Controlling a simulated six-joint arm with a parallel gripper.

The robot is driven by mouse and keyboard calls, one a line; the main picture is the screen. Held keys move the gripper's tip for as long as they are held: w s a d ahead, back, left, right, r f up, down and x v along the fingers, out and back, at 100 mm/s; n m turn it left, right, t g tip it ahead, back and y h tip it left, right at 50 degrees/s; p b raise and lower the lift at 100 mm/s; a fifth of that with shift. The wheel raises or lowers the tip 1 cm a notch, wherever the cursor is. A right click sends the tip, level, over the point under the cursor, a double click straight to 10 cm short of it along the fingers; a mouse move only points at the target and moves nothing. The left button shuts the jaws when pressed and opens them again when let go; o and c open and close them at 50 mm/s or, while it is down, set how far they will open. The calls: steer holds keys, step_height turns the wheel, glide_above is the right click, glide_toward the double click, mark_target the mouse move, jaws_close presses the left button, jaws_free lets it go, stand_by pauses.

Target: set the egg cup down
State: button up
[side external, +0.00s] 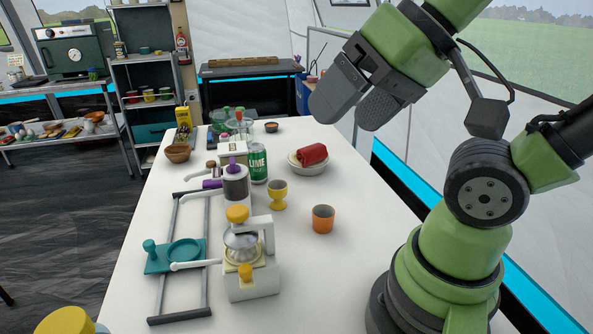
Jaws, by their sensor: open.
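A yellow egg cup (277,195) stands upright on the white table (330,280), near the table's middle. Its brownish inside shows at the top, but I cannot tell whether anything is in it. My gripper (349,109) is open and empty, well above the table at the upper right. It is apart from the egg cup, which stands below it and to the left.
An orange cup (323,220) stands right of the egg cup. A green can (258,164) and a dish (309,168) with a red item (312,154) are behind. A white device (246,265) and a rail frame (207,270) occupy the left. The table's front right is clear.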

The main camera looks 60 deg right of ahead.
steer(key=m+g+h, duration=0.2)
steer(key=g+h, duration=0.1)
steer(key=g, duration=0.2)
glide_above(277, 191)
steer(key=a, duration=0.1)
steer(key=s+a+f+x, duration=0.1)
steer(key=s+x, duration=0.2)
steer(key=x, duration=1.1)
steer(key=shift+m+g, duration=0.4)
steer(key=shift+g, duration=0.1)
steer(key=d+f, duration=0.1)
steer(key=f, duration=0.5)
steer(key=w+d+f, duration=0.1)
steer(key=f, duration=0.2)
steer(key=shift+d, duration=0.3)
steer(key=f, duration=0.6)
steer(key=shift+w+d, duration=0.2)
steer(key=shift+w, duration=0.2)
steer(key=shift+r, duration=0.1)
steer(key=c, duration=1.1)
